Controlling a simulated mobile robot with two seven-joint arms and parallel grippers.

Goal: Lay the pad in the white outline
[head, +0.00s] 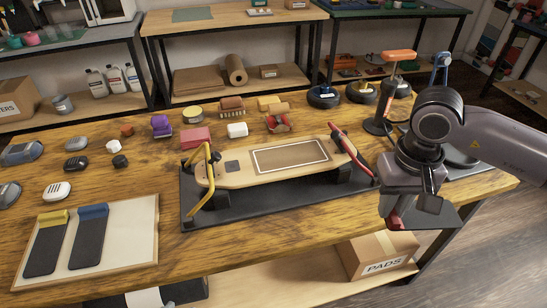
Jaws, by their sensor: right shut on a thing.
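My right gripper (405,213) hangs in front of the table's right part, its fingers shut on the red end of a dark flat pad. The dark pad (442,216) sticks out to the right beneath the gripper, roughly level; the gripper hides part of it. The white outline (254,162) is a rectangle around a brown patch on the wooden board (225,178). The patch is bare. The gripper is to the right of the board, apart from it. My left gripper is not in view.
A yellow clamp bar (201,187) rises at the board's left end and a red one (349,150) at its right end. A tray (118,249) at front left holds two dark pads with yellow and blue ends.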

